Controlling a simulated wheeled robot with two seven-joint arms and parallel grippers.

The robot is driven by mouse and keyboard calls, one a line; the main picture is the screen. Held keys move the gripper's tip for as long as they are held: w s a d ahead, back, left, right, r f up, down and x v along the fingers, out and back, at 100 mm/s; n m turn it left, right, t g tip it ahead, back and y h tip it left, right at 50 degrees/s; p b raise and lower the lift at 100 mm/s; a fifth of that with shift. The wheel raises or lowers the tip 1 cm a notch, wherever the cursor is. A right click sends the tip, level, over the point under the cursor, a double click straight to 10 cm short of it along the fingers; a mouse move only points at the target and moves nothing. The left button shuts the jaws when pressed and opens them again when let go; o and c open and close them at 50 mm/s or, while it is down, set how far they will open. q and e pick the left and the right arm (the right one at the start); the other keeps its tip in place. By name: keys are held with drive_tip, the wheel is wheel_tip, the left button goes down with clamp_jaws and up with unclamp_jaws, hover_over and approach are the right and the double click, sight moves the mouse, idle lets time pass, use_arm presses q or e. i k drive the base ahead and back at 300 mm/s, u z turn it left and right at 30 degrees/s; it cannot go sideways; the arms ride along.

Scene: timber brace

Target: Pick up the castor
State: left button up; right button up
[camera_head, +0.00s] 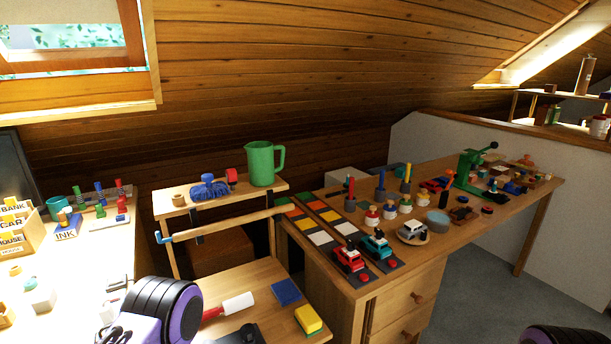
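I cannot pick out the castor for certain; it is either too small to tell among the many small items or hidden. A small dark-topped piece (118,283) lies at the right edge of the left table, but I cannot tell what it is. A black and purple ribbed part of my own arm covers the bottom left, in front of the left table's edge and the low shelf. Another dark ribbed part of mine shows at the bottom right corner. No fingertips of either gripper show clearly.
A long wooden bench (459,234) holds toy cars, peg figures and a green press (470,172). A green jug (263,163) stands on a raised shelf. Grey floor (490,290) lies clear at right.

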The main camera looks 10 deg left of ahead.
sight(231, 174)
drive_tip(key=z, duration=0.35)
drive_tip(key=i, duration=0.75)
drive_tip(key=u, duration=1.35)
